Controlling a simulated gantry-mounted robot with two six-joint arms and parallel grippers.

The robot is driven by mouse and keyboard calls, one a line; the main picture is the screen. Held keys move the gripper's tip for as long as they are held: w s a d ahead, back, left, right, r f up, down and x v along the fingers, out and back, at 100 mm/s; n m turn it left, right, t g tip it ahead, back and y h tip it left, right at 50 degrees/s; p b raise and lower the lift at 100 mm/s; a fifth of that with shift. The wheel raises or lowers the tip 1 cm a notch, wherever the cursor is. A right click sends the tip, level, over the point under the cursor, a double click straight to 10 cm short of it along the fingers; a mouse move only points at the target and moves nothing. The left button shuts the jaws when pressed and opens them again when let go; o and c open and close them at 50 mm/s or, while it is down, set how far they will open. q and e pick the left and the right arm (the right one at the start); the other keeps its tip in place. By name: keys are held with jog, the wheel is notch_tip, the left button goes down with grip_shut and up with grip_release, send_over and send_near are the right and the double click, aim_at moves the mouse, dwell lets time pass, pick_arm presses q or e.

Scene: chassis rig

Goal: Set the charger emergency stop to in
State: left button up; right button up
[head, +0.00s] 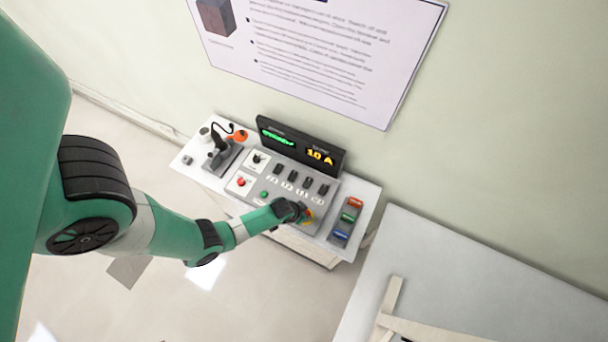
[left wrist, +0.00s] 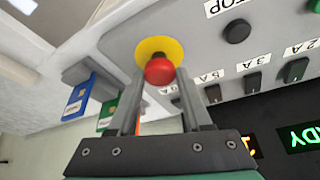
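The emergency stop is a red mushroom button (left wrist: 159,71) on a yellow round base (left wrist: 151,49), set in the grey charger panel (left wrist: 190,22). In the head view, only a bit of its yellow base (head: 308,215) shows past my gripper, at the panel's lower right. My left gripper (left wrist: 160,79) is open, with one finger on each side of the red button in the wrist view. I cannot tell whether a finger touches it, or whether the button is in or out. In the head view, the left gripper (head: 298,213) is over that corner. My right gripper is not in view.
Black switches (head: 292,177), a red knob (head: 241,181) and a green button (head: 264,194) are on the panel near my arm. A display (head: 300,146) stands behind, lit green and amber. Coloured cards (head: 348,216) sit to the right. A grey table (head: 450,270) is at lower right.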

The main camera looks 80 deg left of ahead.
pick_arm(q)
grip_shut()
